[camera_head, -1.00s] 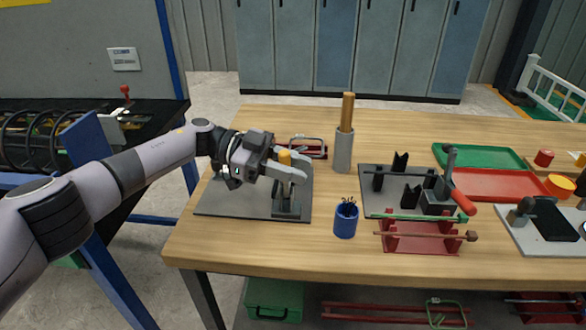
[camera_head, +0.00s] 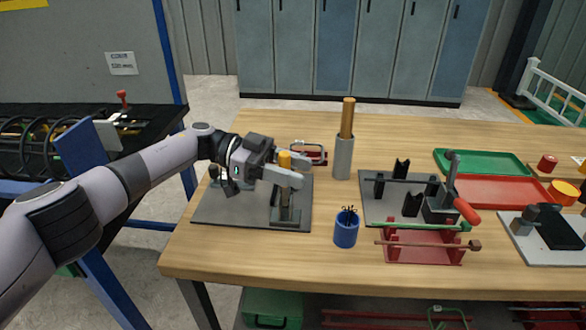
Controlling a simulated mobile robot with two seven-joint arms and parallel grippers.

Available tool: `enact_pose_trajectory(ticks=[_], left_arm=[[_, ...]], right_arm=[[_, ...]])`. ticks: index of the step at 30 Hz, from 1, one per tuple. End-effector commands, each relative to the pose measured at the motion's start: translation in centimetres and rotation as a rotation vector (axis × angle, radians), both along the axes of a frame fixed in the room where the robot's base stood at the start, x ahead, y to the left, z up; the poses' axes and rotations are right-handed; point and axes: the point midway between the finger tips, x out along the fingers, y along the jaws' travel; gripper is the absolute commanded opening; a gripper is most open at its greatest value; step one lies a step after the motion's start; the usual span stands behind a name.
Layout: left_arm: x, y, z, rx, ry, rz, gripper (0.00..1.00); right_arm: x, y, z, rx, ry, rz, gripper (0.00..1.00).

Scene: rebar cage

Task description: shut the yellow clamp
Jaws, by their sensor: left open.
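The yellow clamp's handle (camera_head: 285,160) stands roughly upright above its dark base (camera_head: 286,212), on a grey plate (camera_head: 237,210) at the left end of the table. My left gripper (camera_head: 287,173) is at the handle, with its fingers open. One pale finger crosses in front of the handle and hides its lower part. I cannot tell whether the fingers touch it. Part of the clamp mechanism is hidden behind the gripper. My right gripper is not in view.
A blue cup (camera_head: 346,230) and a grey cylinder (camera_head: 343,158) holding a wooden rod stand right of the plate. A red-handled clamp (camera_head: 466,210) sits further right. A red-framed tool (camera_head: 312,153) lies behind my gripper.

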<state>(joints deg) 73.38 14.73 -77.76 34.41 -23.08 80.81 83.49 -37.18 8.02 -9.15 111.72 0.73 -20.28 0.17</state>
Motion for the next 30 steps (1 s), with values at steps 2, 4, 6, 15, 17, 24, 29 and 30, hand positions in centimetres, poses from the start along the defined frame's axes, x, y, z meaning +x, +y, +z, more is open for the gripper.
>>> enact_pose_trajectory(ticks=[2, 4, 6, 15, 17, 24, 29, 30], left_arm=[[0.0, 0.0, 0.0, 0.0, -0.001, -0.001, 0.48], [0.0, 0.0, 0.0, 0.0, -0.002, -0.001, 0.48], [0.0, 0.0, 0.0, 0.0, -0.002, -0.002, 0.48], [0.6, 2.6, 0.2, 0.0, -0.004, 0.001, 0.48], [0.8, 3.6, 0.3, 0.0, -0.004, 0.001, 0.48], [1.3, 6.5, 0.8, 0.0, -0.002, 0.0, 0.48], [1.4, 7.0, 1.1, 0.0, -0.002, -0.001, 0.48], [1.4, 7.0, 1.1, 0.0, -0.002, -0.001, 0.48]], right_arm=[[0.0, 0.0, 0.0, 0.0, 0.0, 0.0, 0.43], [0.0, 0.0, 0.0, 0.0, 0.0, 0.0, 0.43], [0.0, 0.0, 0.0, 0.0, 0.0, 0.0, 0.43], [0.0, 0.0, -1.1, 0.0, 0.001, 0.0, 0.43], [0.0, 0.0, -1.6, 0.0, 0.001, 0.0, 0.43], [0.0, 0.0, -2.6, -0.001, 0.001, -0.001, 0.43], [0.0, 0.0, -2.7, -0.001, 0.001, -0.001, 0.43], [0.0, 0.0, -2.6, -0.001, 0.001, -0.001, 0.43]])
